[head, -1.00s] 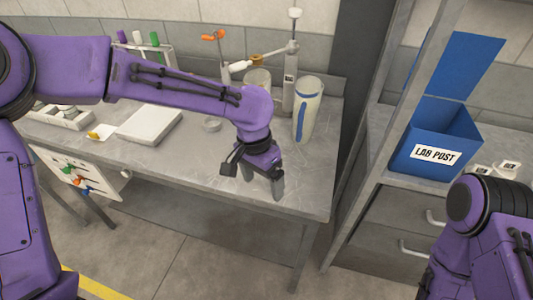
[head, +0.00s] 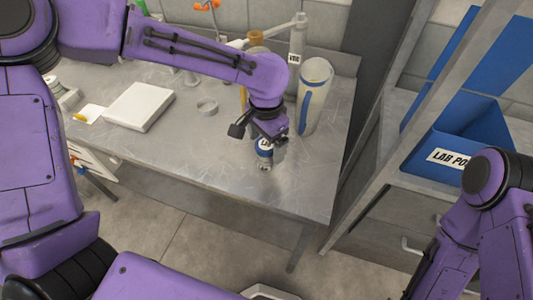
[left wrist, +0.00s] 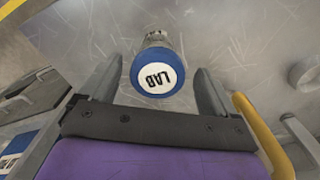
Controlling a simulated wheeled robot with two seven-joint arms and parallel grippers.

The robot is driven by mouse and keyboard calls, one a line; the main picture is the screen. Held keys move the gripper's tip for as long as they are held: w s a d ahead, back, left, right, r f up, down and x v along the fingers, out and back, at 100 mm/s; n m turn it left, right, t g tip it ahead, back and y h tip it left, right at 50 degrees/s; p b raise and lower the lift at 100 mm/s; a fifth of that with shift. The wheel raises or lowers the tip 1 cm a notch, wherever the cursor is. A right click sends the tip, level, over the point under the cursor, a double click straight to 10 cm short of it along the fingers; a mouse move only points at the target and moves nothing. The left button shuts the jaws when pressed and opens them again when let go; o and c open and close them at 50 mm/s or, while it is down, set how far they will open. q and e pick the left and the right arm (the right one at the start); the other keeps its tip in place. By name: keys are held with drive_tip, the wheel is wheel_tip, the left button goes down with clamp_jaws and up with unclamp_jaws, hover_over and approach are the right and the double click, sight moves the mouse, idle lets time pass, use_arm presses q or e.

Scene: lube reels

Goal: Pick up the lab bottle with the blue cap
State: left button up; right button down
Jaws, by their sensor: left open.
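The lab bottle with the blue cap (head: 265,150) stands on the grey table near its front edge, partly hidden by my left gripper in the head view. In the left wrist view its blue cap (left wrist: 157,72), with a white disc reading LAB, lies between the two fingers. My left gripper (left wrist: 158,85) is open, with a finger on each side of the cap and visible gaps. It also shows in the head view (head: 266,138), just above the bottle. My right arm shows at the right edge; its gripper is out of view.
A white cylinder with a blue stripe (head: 314,97) stands close to the right of the gripper. A ring (head: 207,105) and a white flat box (head: 138,107) lie to the left. A blue LAB POST bin (head: 462,140) sits on the right shelf.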

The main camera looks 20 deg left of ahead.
sight(265, 164)
use_arm(q)
drive_tip(key=f, duration=0.3)
drive_tip(key=shift+w+d+f, duration=0.1)
drive_tip(key=shift+d+f, duration=0.05)
drive_tip(key=shift+d, duration=0.05)
drive_tip(key=c, duration=1.1)
